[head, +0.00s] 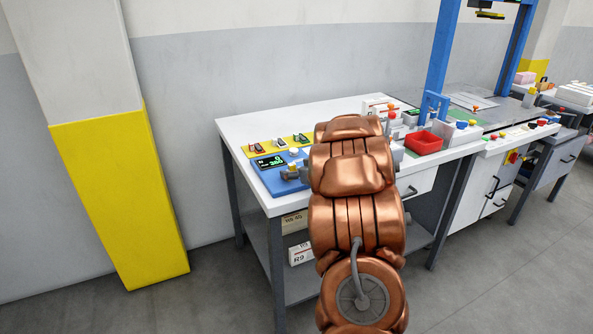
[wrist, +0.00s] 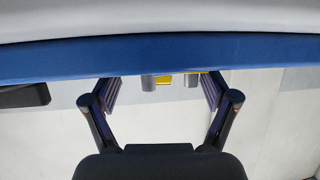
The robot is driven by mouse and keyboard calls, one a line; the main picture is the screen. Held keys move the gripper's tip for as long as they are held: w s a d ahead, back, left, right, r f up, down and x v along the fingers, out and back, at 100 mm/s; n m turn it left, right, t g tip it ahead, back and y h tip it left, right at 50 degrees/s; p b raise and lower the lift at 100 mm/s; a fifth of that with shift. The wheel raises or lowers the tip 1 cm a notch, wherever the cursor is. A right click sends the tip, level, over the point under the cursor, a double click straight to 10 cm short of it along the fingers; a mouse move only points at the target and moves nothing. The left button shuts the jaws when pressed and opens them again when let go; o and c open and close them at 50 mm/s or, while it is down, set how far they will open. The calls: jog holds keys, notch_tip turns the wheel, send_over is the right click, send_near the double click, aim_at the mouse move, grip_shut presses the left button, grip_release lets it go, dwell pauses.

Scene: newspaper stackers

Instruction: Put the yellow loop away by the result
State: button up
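A small yellow piece, probably the yellow loop (wrist: 171,82), shows in the wrist view between two grey pegs (wrist: 148,82), partly hidden by them. I cannot tell if it is around them. My gripper (wrist: 161,92) is open, its fingers apart on either side of the pegs, with nothing clamped. In the head view a blue tester (head: 284,178) with a dark display (head: 270,161) sits at the table's left end. The display shows a 0 and smaller green digits, too small to read surely. A yellow tray (head: 268,149) with several dark slots marked red and green lies behind it.
The white table (head: 240,127) has a clear left corner. A red bin (head: 423,142) and small parts stand right of my arm. A blue frame (head: 444,48) rises beyond. Labelled boxes (head: 296,222) sit under the tabletop. A yellow and white pillar (head: 119,198) stands at left.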

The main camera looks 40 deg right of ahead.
jog(key=shift+o, duration=1)
jog(key=shift+f+b, duration=0.15)
jog(key=shift+b, duration=0.65)
